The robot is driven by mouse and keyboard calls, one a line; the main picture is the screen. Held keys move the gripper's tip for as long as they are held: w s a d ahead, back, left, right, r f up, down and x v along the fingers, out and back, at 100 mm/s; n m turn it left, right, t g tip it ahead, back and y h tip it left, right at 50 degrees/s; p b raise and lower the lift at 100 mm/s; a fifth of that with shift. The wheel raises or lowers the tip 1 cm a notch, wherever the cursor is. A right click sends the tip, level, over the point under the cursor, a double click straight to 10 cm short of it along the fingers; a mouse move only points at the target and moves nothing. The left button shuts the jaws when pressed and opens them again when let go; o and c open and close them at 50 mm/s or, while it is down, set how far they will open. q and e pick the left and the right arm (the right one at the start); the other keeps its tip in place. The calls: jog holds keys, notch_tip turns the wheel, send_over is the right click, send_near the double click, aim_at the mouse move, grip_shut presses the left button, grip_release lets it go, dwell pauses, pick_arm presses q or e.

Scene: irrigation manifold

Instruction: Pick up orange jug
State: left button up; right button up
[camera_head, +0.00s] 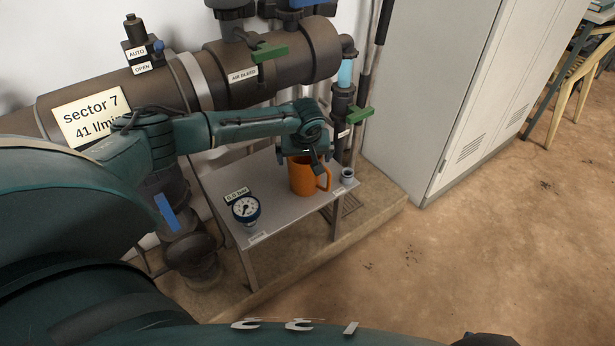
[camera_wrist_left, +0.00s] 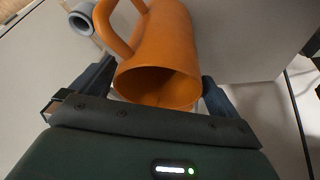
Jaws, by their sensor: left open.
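The orange jug (camera_head: 303,178) stands upright on a small grey table (camera_head: 277,211), its handle on the right in the head view. My left gripper (camera_head: 312,166) is at the top of the jug, partly covering its rim. In the left wrist view the jug (camera_wrist_left: 165,50) lies between the spread fingers of my left gripper (camera_wrist_left: 152,88), with its open mouth toward the camera and its handle at upper left. The fingers are open, one on each side of the jug. Whether either finger touches it cannot be told. My right gripper is not in view.
A pressure gauge (camera_head: 245,208) stands on the table left of the jug. A small grey-blue ring-shaped part (camera_head: 348,176) sits right of it. Brown pipes (camera_head: 215,75) with green-handled valves (camera_head: 358,114) run behind. A grey cabinet (camera_head: 440,85) stands right; the floor in front is clear.

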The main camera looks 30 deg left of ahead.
pick_arm(q)
jog(key=shift+c, duration=0.2)
jog(key=c, duration=1.1)
jog(key=shift+r, duration=0.1)
jog(key=shift+c, duration=0.2)
